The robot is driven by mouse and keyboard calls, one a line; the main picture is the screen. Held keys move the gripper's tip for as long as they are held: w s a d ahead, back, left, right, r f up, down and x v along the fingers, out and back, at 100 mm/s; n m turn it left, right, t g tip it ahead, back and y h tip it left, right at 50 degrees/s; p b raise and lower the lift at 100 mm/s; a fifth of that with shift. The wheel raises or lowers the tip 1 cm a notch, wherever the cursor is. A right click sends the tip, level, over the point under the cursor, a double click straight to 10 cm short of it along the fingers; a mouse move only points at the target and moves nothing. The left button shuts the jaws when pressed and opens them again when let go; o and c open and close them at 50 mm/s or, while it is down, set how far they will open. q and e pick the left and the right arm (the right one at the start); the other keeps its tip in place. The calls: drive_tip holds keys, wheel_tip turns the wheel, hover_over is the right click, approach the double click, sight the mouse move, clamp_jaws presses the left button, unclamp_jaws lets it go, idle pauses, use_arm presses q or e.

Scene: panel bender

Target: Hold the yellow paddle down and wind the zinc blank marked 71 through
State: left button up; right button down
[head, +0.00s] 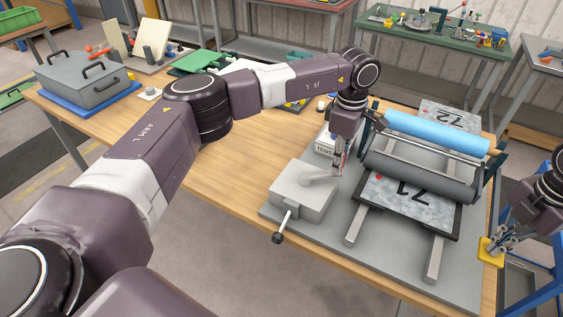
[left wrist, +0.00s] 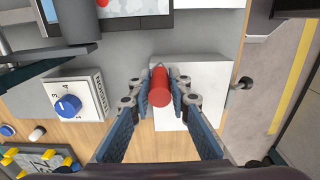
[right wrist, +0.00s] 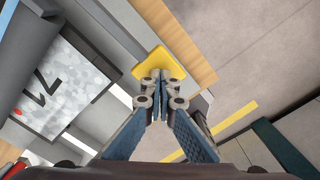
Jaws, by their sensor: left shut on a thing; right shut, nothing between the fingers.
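A grey zinc sheet (head: 385,198) with black digits and a red dot lies in a dark frame before the rollers. It also shows in the right wrist view (right wrist: 62,85); its digits are upside down and hard to read. My left gripper (head: 340,160) is shut on the red crank handle (left wrist: 160,87), above the light grey box (head: 300,190). My right gripper (head: 497,243) is shut and empty, its fingertips at the yellow paddle (right wrist: 158,64) by the table's right edge. Whether they press it is unclear. The paddle also shows in the head view (head: 490,254).
A grey roller (head: 420,175) and a blue roller (head: 437,131) span the machine. Another marked sheet part (head: 455,112) lies behind them. A dial box with a blue knob (left wrist: 68,105) stands beside the crank box. A lever with a black knob (head: 278,237) projects at front.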

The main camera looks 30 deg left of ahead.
drive_tip(key=shift+s+d+f, duration=0.1)
drive_tip(key=shift+s+f, duration=0.05)
drive_tip(key=shift+f, duration=0.15)
use_arm(q)
drive_tip(key=shift+s+a+f, duration=0.1)
drive_tip(key=shift+s+a, duration=0.1)
drive_tip(key=shift+s, duration=2.6)
drive_tip(key=shift+s+a, duration=0.15)
drive_tip(key=shift+s, duration=2.6)
drive_tip(key=shift+s+a, duration=0.45)
drive_tip(key=shift+a, duration=0.6)
drive_tip(key=shift+s+a, duration=0.45)
drive_tip(key=shift+a, duration=0.6)
drive_tip(key=shift+s+a, duration=0.45)
drive_tip(key=shift+a, duration=0.6)
drive_tip(key=shift+w+a, duration=0.2)
drive_tip(key=shift+a, duration=0.65)
drive_tip(key=shift+w+a, duration=0.2)
drive_tip(key=shift+a, duration=0.6)
drive_tip(key=o, duration=0.8)
drive_tip(key=shift+w+d, duration=0.1)
